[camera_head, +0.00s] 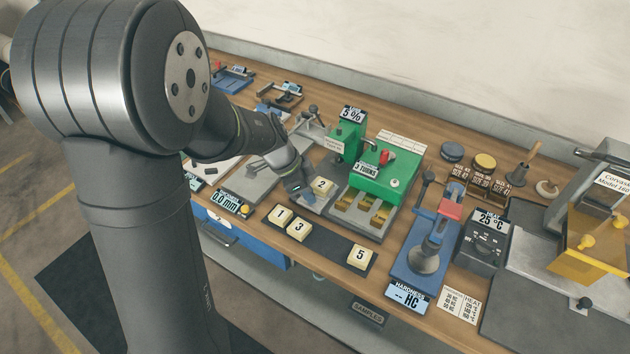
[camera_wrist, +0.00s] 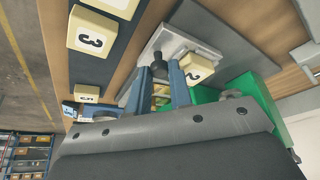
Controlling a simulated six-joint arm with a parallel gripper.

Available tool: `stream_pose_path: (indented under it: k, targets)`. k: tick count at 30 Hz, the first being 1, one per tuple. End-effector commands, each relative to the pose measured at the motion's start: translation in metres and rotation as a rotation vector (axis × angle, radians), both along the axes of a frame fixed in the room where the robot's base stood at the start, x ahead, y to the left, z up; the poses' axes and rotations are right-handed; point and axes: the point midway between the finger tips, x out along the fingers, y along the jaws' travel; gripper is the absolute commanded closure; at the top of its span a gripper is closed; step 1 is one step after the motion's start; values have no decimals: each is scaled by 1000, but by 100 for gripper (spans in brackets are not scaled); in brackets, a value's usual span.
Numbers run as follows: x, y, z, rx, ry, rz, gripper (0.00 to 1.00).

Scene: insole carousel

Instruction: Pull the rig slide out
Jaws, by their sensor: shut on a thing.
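The rig slide (camera_head: 322,204) is a light grey plate at the left foot of the green compression rig (camera_head: 385,172). A cream sample block marked 2 (camera_head: 321,186) sits on it. In the wrist view the slide (camera_wrist: 172,40) shows beyond my fingers, with block 2 (camera_wrist: 198,69) on its right part. My gripper (camera_head: 303,196) is down at the slide's near left end. In the wrist view my gripper's blue fingers (camera_wrist: 164,80) are shut on the slide's dark knob (camera_wrist: 158,66). The knob's lower part is hidden, and my wrist covers part of the slide in the head view.
A dark sample strip (camera_head: 330,246) with blocks 1, 3 (camera_head: 299,229) and 5 (camera_head: 360,257) lies just in front of the slide. A blue hardness tester (camera_head: 425,258) stands to the right. A gauge plate (camera_head: 250,182) lies to the left, beneath my arm.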

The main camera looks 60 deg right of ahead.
Motion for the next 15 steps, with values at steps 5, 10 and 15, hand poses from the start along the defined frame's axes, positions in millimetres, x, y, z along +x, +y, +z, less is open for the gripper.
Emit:
stream_pose_path:
  k: [5,10,15]
  targets:
    - [0,1,0,-1,-1,-1,100]
    - [0,1,0,-1,-1,-1,71]
    - [0,1,0,-1,-1,-1,59]
